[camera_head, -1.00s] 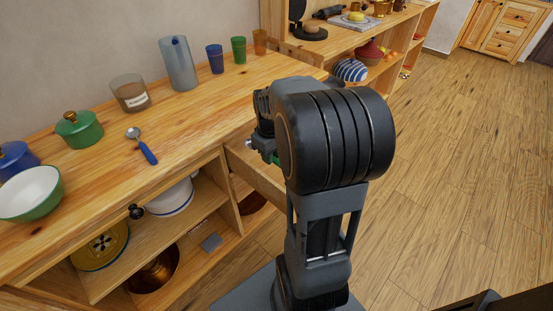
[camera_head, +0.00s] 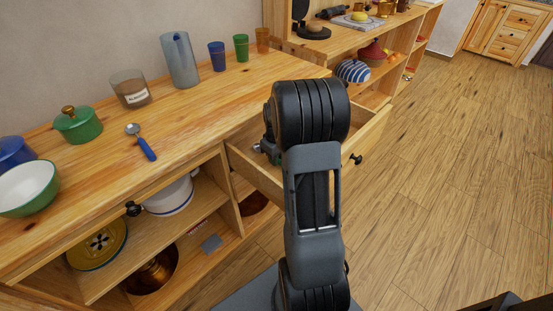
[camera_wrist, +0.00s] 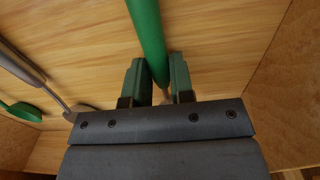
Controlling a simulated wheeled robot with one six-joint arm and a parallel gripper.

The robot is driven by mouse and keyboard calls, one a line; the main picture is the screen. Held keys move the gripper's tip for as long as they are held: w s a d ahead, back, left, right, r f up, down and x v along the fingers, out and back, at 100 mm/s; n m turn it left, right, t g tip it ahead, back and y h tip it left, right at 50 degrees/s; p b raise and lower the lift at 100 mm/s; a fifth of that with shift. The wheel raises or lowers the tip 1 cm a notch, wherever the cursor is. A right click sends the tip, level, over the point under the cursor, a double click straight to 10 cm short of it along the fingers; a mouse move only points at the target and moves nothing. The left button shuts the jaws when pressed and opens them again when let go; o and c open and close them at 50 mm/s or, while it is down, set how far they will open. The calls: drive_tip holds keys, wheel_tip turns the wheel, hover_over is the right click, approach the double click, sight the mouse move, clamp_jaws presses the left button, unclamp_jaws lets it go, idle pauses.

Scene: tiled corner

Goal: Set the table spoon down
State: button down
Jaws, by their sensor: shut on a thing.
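The table spoon (camera_wrist: 147,30) shows in the wrist view as a thick green handle running up from between my fingers. Its far end is out of the picture and its bowl is not clearly seen. My gripper (camera_wrist: 158,78) is shut on it, with one green finger pad on each side. The spoon and fingers are over the wooden floor of the open drawer (camera_head: 252,172). I cannot tell whether the spoon touches the floor. In the head view my gripper (camera_head: 268,150) is at the drawer, mostly hidden by my arm.
A grey utensil (camera_wrist: 22,66) and a green one (camera_wrist: 20,111) lie left in the drawer. Drawer walls (camera_wrist: 285,80) stand close at right. On the counter are a blue-handled spoon (camera_head: 141,142), a green pot (camera_head: 78,126), a bowl (camera_head: 28,188) and a tall vase (camera_head: 179,60).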

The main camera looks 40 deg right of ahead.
drive_tip(key=shift+f, duration=0.2)
drive_tip(key=shift+f, duration=0.15)
drive_tip(key=c, duration=1)
unclamp_jaws()
wheel_tip(320, 180, up, 12)
drive_tip(key=p, duration=0.3)
drive_tip(key=s+a+t, duration=0.1)
drive_tip(key=s+a, duration=0.3)
drive_tip(key=a, duration=0.2)
drive_tip(key=s+a+r+m+t, duration=0.1)
drive_tip(key=s+a, duration=0.4)
drive_tip(key=a, duration=0.1)
drive_tip(key=s+a+r+m+t, duration=0.1)
drive_tip(key=s+a, duration=0.3)
drive_tip(key=a, duration=0.3)
drive_tip(key=shift+s+r, duration=0.25)
